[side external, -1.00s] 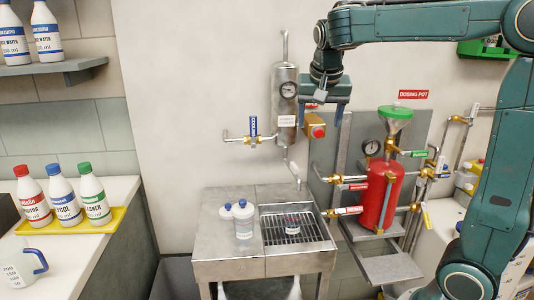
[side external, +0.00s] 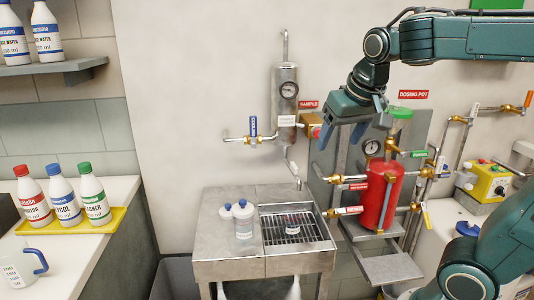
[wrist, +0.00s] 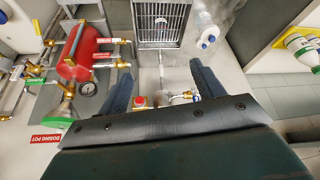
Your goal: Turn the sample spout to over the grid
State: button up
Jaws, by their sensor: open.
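The sample spout (side external: 293,172) is a thin bent metal pipe under the steel cylinder (side external: 286,105) on the wall. Its tip hangs by the back of the steel sink; I cannot tell how far it reaches over the grid. The grid (side external: 283,237) is set in the right part of the bench top; it also shows in the wrist view (wrist: 145,14). My gripper (side external: 342,130) is open and empty, up and to the right of the spout, in front of the wall. In the wrist view my gripper (wrist: 162,82) has its fingers wide apart, with pipework beyond them.
A red dosing pot (side external: 378,195) with brass valves stands right of the sink. A box with a red button (side external: 316,131) is close left of my gripper. Blue-capped bottles (side external: 243,220) stand left of the grid. A blue-handled valve (side external: 253,127) is left of the cylinder.

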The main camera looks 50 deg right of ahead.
jog(key=shift+s+a+f+n, duration=0.3)
jog(key=shift+s+a+n, duration=0.25)
jog(key=shift+s, duration=0.3)
jog(key=shift+c, duration=0.5)
jog(key=shift+w, duration=0.15)
jog(key=c, duration=0.7)
jog(key=shift+w+d+f, duration=0.15)
jog(key=shift+w+d, duration=0.05)
jog(key=c, duration=0.4)
jog(key=shift+y, duration=0.5)
jog(key=w+d, duration=0.1)
jog(key=w+d+f, duration=0.1)
jog(key=w, duration=0.1)
jog(key=w+d, duration=0.1)
jog(key=shift+w+d+f, duration=0.2)
jog(key=shift+w+f, duration=0.05)
grip_shut()
jog(key=w+d+f+m+t+y, duration=0.1)
jog(key=w+d+f, duration=0.1)
jog(key=d, duration=0.7)
jog(key=w+d+f+t+y, duration=0.1)
jog(key=w+d+f+y, duration=0.1)
jog(key=d+f, duration=0.3)
jog(key=w+d, duration=0.1)
jog(key=d, duration=0.2)
jog(key=shift+d+m+t, duration=0.35)
jog(key=shift+d+t, duration=0.05)
